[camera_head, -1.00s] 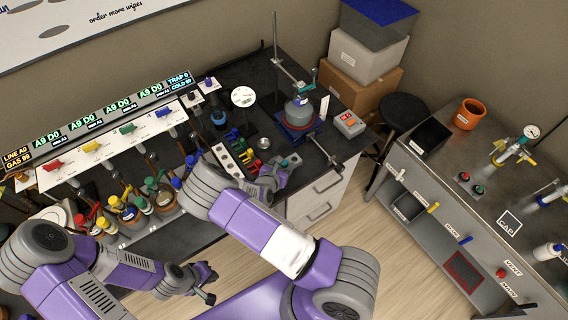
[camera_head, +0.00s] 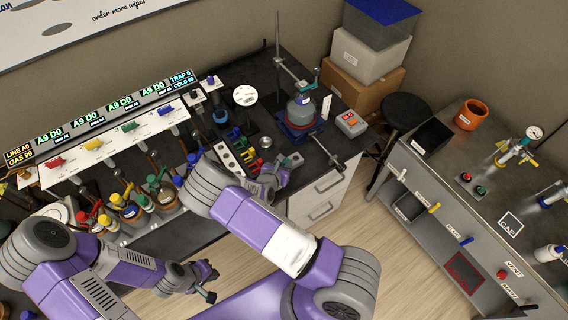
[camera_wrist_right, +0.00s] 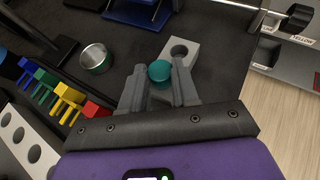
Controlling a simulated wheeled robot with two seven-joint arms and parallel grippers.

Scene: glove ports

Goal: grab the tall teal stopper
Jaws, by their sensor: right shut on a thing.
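The teal stopper (camera_wrist_right: 159,73) shows in the right wrist view as a round teal top between the two fingers of my right gripper (camera_wrist_right: 160,88). The fingers are shut on it. A grey block with a round hole (camera_wrist_right: 180,52) lies just beyond the fingertips. Whether the stopper's lower end touches the block or the bench is hidden. In the head view my right gripper (camera_head: 285,172) is over the bench's front right part, and the stopper is hard to make out there. My left gripper (camera_head: 209,285) hangs in front of the bench, away from the stopper; its finger gap is unclear.
A metal cup (camera_wrist_right: 95,58) stands left of my right gripper, near several coloured clips (camera_wrist_right: 62,98) and a white strip with holes (camera_wrist_right: 22,140). A stand with a grey flask (camera_head: 301,111) is behind. A bench with valves (camera_head: 480,190) stands across a floor gap.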

